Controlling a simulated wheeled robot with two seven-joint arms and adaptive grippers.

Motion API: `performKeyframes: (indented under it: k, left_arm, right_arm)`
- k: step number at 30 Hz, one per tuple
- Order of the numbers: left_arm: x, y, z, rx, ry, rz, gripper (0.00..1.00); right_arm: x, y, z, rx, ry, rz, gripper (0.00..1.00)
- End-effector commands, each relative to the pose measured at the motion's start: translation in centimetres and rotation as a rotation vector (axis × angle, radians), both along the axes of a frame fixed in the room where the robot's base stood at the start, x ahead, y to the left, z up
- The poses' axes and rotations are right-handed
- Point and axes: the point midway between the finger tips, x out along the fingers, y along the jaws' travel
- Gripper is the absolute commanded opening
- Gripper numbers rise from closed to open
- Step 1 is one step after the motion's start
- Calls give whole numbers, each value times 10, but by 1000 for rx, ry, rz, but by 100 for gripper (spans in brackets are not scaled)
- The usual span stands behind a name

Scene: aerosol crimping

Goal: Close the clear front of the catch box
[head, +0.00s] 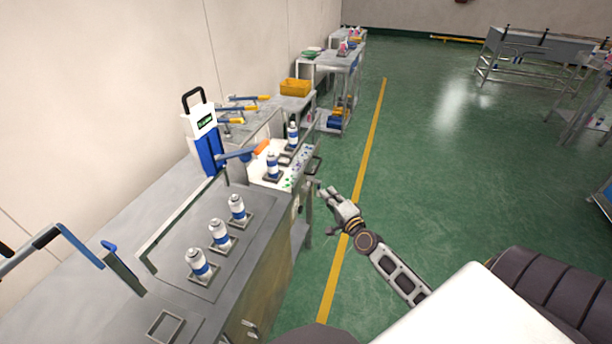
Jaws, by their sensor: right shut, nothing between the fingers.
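The catch box (268,176) is a pale open-topped box with coloured specks inside, set at the far end of the steel bench. Two white and blue cans stand in it, one nearer (273,166) and one farther (293,136). A dark handle (314,166) shows at its right side, facing the aisle. The clear front is hard to make out, and I cannot tell its exact angle. My right gripper (329,194) is shut and empty, just right of and nearer than the handle, apart from it over the floor. My left gripper is not in view.
Three cans stand in holders on the near bench, the middle one (220,234) between two others. A blue and white press (206,138) with an orange-tipped lever stands left of the box. A yellow bin (295,88) sits beyond. The green aisle (430,170) is clear.

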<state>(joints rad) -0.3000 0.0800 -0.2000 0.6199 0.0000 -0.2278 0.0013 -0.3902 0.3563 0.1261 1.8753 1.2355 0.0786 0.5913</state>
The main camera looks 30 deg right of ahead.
Motion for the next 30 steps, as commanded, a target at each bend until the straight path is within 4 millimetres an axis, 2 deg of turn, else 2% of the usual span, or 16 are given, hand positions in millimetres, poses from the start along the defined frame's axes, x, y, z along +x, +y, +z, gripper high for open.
performKeyframes:
  k: [10,23,30]
  left_arm:
    - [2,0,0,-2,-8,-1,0]
    - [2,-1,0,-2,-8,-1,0]
    - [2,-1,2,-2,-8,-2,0]
  right_arm:
    - [0,-3,2,116,-18,-12,0]
    - [1,-3,2,123,-19,-12,0]
    - [8,-3,3,123,-20,-12,0]
